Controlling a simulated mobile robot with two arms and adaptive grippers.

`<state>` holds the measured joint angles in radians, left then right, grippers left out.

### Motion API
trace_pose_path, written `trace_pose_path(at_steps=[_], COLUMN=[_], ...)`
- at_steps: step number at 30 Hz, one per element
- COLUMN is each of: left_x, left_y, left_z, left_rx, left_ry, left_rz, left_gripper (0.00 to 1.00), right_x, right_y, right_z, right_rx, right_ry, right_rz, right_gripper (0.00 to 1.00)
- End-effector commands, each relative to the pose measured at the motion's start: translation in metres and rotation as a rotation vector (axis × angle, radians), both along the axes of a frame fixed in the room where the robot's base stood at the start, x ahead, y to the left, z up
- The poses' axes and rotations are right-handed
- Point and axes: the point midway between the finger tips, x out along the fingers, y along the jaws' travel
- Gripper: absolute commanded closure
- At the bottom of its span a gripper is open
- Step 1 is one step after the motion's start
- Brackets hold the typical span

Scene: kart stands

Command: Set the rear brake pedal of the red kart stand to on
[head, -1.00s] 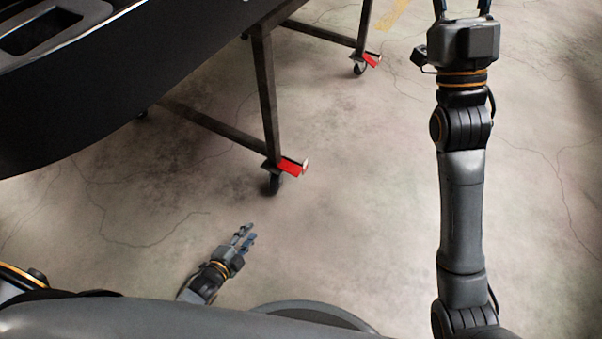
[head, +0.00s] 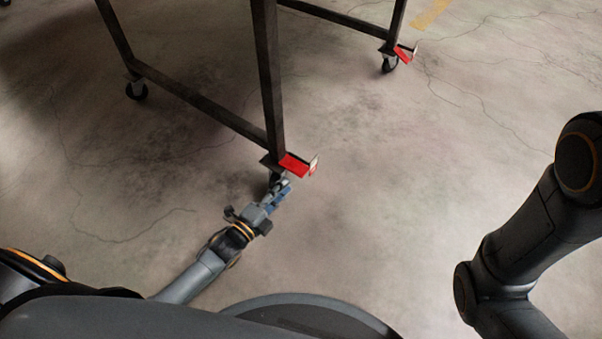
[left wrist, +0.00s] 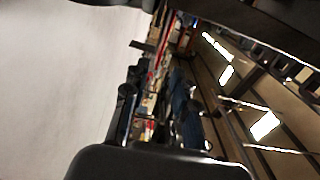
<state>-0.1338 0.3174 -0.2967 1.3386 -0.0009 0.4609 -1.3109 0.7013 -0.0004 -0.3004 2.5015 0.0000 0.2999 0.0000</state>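The dark metal kart stand (head: 273,80) stands on casters in the head view. A red brake pedal (head: 294,165) with a pale end plate sticks out at its nearest leg, above a caster. A second red pedal (head: 403,55) is at the far right leg. I cannot tell from their look whether either is on. My left gripper (head: 281,189) is just below and in front of the near pedal, close to its caster; contact is unclear. In the left wrist view its fingers (left wrist: 157,105) are apart with nothing seen between them. My right gripper is out of view.
Another caster (head: 136,90) stands at the left leg. A low crossbar (head: 200,105) joins that leg to the near one. The cracked concrete floor (head: 390,190) is clear right of the near pedal. A yellow floor mark (head: 430,14) lies at the back.

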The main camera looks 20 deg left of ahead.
Motion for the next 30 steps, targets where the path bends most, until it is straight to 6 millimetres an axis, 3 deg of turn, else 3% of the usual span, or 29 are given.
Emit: trace_pose_path(at_steps=[1, 3, 12, 25, 30], left_x=[0.013, 0.027, 0.071, 0.08, 0.08], left_y=[-0.005, -0.01, -0.026, -0.029, -0.029], left_z=[-0.005, -0.005, -0.003, -0.001, -0.001], left_rx=[-0.001, -0.002, -0.002, -0.002, -0.002], left_ry=[-0.006, -0.006, -0.002, 0.002, 0.002], left_rz=[-0.002, -0.001, 0.0, 0.001, 0.0], left_gripper=[0.73, 0.73, 0.73, 0.73, 1.0], right_x=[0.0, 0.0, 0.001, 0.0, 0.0], right_y=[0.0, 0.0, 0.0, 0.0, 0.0], right_z=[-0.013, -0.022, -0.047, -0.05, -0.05], right_rx=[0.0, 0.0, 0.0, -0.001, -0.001], right_ry=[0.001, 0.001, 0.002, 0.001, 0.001], right_rz=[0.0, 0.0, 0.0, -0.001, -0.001], right_gripper=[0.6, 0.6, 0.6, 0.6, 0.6])
